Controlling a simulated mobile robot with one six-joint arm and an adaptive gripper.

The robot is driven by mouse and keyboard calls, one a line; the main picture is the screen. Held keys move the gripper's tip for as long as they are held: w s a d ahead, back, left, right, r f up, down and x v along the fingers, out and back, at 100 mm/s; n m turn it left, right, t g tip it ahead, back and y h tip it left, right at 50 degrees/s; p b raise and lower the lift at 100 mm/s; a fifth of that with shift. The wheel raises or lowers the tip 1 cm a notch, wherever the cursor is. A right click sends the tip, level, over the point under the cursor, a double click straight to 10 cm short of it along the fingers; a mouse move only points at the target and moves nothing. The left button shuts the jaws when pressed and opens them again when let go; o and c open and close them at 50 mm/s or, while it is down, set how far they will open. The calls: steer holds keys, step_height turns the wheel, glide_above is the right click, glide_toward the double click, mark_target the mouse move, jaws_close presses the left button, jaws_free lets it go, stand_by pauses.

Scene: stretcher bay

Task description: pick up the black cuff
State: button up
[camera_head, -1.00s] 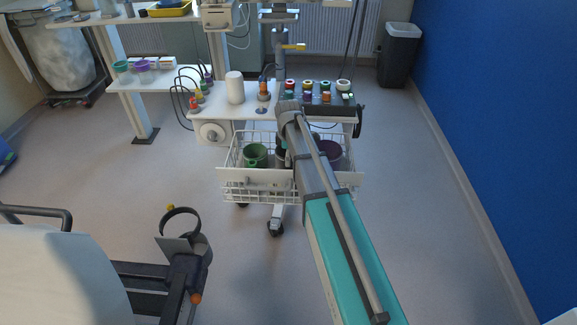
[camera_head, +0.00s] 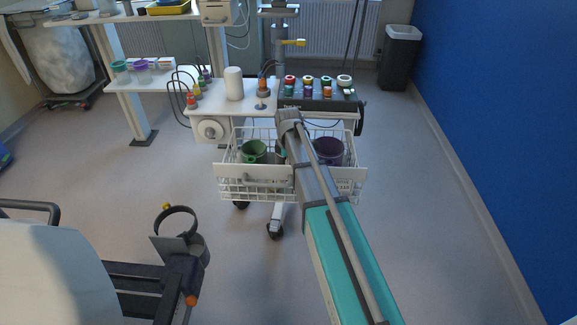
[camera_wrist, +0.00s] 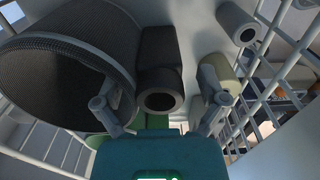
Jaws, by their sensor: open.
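The black cuff (camera_wrist: 160,70) shows in the wrist view as a dark roll with a hollow round end facing me. It lies inside the white wire basket (camera_head: 340,188), between the spread fingers of my gripper (camera_wrist: 160,105). My gripper is open, and neither finger is clearly closed against the cuff. In the head view my arm reaches down into the basket and hides the gripper and most of what lies in the middle.
A large dark mesh-textured cup (camera_wrist: 65,70) is close to my left finger. A pale roll (camera_wrist: 217,70) is behind my right finger, and another roll (camera_wrist: 237,22) is farther up. A green cup (camera_head: 253,148) and a purple cup (camera_head: 329,149) flank my arm. The cart top (camera_head: 215,112) is above.

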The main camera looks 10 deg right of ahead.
stand_by(0.6)
steer(key=c, duration=1.3)
steer(key=shift+o, duration=0.2)
steer(key=shift+r, duration=0.1)
step_height(320, 180, up, 10)
steer(key=p, duration=1)
step_height(320, 180, up, 24)
steer(key=p, duration=2.4)
steer(key=shift+f, duration=0.25)
steer(key=shift+s, duration=0.15)
